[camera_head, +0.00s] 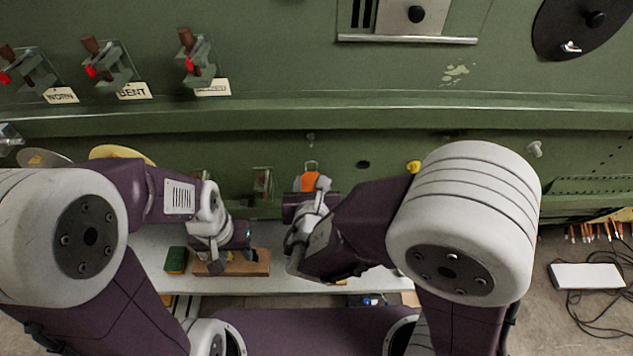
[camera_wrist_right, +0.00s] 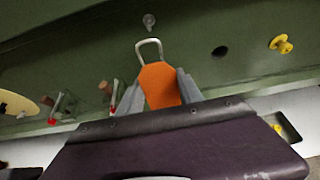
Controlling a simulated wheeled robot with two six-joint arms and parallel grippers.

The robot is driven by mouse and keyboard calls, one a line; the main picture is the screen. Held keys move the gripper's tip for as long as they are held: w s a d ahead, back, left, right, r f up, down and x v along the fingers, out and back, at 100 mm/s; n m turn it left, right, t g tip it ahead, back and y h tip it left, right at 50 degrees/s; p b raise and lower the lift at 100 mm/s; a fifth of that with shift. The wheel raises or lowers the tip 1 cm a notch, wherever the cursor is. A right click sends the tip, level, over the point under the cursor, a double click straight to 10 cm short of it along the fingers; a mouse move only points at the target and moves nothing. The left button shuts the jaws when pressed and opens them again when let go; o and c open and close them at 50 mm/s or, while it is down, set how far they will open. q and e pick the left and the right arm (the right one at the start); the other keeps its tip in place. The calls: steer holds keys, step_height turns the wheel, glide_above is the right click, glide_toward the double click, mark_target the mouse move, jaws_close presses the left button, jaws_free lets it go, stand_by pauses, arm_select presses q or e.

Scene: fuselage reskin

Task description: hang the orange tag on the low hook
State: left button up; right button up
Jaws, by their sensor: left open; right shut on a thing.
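The orange tag (camera_head: 309,181) has a metal wire loop at its top. My right gripper (camera_wrist_right: 161,92) is shut on the tag, one grey finger on each side, with the loop pointing up toward the green panel. In the head view the hook (camera_head: 310,138) is also above the tag, and a gap shows between loop and hook. My left gripper (camera_head: 230,264) is open, low over the bench near a wooden block (camera_head: 262,262); its fingertips are partly unclear.
A yellow knob (camera_wrist_right: 281,44) and a dark hole (camera_wrist_right: 219,50) lie right of the hook. Red-tipped levers with labels (camera_head: 133,91) line the upper left panel. A green sponge-like block (camera_head: 176,260) lies on the pale bench (camera_head: 155,246). A white box with cables (camera_head: 587,276) is at right.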

steer(key=shift+v, duration=0.85)
glide_toward(311, 156)
steer(key=shift+w+d+f, duration=0.1)
steer(key=shift+w+f, duration=0.25)
steer(key=shift+f, duration=0.4)
steer(key=shift+w, duration=0.2)
steer(key=x, duration=0.4)
steer(key=shift+w+r+b, duration=0.3)
steer(key=shift+r, duration=0.05)
steer(key=shift+f+b, duration=0.1)
steer(key=shift+b, duration=0.35)
arm_select(q)
steer(key=shift+s+f, duration=0.5)
steer(key=shift+f, duration=0.2)
arm_select(e)
steer(key=shift+w, duration=0.1)
arm_select(q)
steer(key=shift+w, duration=0.15)
arm_select(e)
steer(key=shift+w, duration=0.1)
